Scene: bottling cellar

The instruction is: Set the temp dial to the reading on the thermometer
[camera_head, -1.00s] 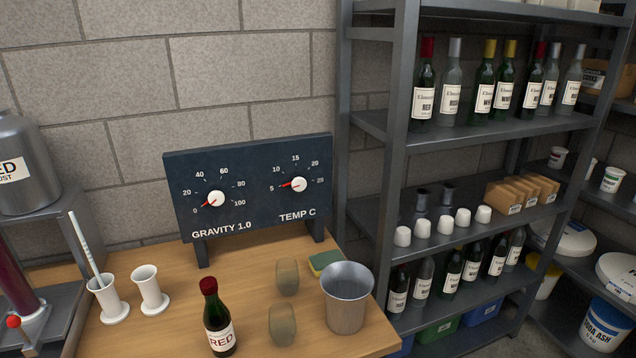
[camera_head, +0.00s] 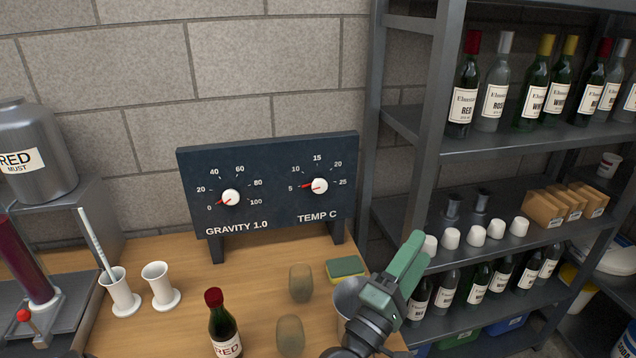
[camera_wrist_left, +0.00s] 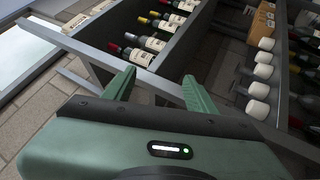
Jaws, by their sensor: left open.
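My right gripper is not in view.
On the wooden table (camera_head: 250,275) stand a red-capped bottle (camera_head: 224,330), two tinted glasses (camera_head: 300,283), a sponge (camera_head: 346,267) and a metal bucket (camera_head: 348,296) partly behind my gripper. A bottle shelf (camera_head: 440,145) rises right of the panel.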

